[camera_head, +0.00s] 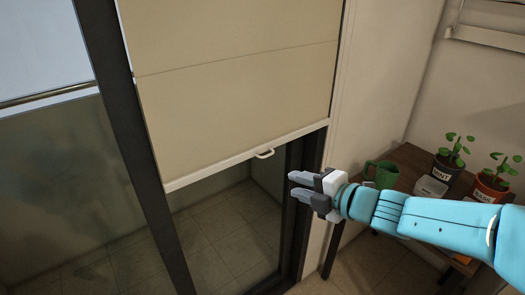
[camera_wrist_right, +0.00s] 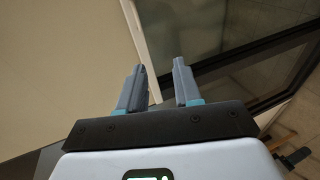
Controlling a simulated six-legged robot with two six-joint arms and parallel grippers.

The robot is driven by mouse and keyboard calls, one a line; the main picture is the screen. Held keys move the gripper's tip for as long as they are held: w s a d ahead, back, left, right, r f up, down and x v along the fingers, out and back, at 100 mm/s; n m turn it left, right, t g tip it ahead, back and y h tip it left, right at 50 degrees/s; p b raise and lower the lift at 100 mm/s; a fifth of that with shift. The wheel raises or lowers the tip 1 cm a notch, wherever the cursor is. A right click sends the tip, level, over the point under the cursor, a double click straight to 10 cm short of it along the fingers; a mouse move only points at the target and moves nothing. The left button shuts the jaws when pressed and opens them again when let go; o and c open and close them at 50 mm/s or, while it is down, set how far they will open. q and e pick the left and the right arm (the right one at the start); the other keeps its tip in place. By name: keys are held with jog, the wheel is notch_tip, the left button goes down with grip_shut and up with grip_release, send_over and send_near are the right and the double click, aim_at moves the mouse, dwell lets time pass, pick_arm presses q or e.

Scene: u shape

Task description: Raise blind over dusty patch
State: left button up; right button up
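The beige blind (camera_head: 235,80) hangs over the upper part of the glass door, with clear glass below it. Its pale bottom rail (camera_head: 215,168) carries a small white pull handle (camera_head: 264,153). My right gripper (camera_head: 296,184) is open and empty, right of and below the handle, apart from it. In the right wrist view its two fingers (camera_wrist_right: 158,66) stand apart, with the blind (camera_wrist_right: 60,75) to their left and the pale rail beyond them. No distinct dusty patch can be made out; the left pane (camera_head: 55,180) looks hazy. My left gripper is out of view.
A wooden table (camera_head: 408,160) stands at the right, holding a green mug (camera_head: 381,174) and potted plants, one labelled MINT (camera_head: 447,166). My right forearm passes in front of it. A dark door frame (camera_head: 125,130) runs left of the blind. Tiled floor shows through the glass.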

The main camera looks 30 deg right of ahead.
jog(key=s+d+r+h, duration=0.1)
jog(key=s+d+r, duration=0.1)
jog(key=d+r, duration=0.1)
jog(key=b, duration=0.2)
send_near(270, 155)
jog(key=shift+m+t, duration=0.3)
jog(key=shift+t, duration=0.1)
jog(key=x, duration=0.5)
jog(key=f+x, duration=0.1)
jog(key=x, duration=0.2)
jog(key=shift+s, duration=0.1)
jog(key=shift+w+a, duration=0.1)
jog(key=shift+w, duration=0.25)
jog(key=shift+c, duration=0.4)
grip_shut()
